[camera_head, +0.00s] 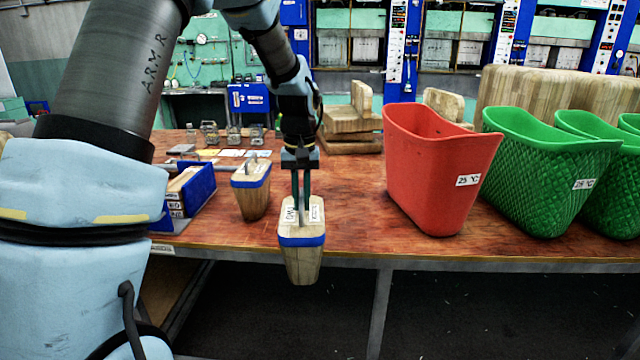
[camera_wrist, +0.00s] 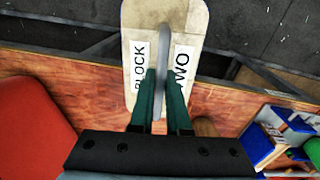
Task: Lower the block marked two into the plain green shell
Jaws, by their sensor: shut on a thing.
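My gripper (camera_head: 301,200) is shut on the upright fin of the block marked two (camera_head: 301,262). The block is wooden and tapered, with a blue band and white labels on top. It hangs upright at the table's front edge, partly over the floor. In the wrist view the dark green fingers (camera_wrist: 160,88) pinch the grey fin, and the labels on the block (camera_wrist: 145,20) read "BLOCK" and "TWO". Green shells stand at the right. The nearest green shell (camera_head: 540,185) has a diamond-patterned wall and a temperature label. The ones behind it are partly hidden; I cannot tell which is plain.
A red shell (camera_head: 435,185) stands between the block and the green shells; it also shows in the wrist view (camera_wrist: 30,125). Another blue-banded block (camera_head: 251,195) stands behind left. A blue bin (camera_head: 195,190) is further left. Wooden pieces (camera_head: 350,122) lie behind.

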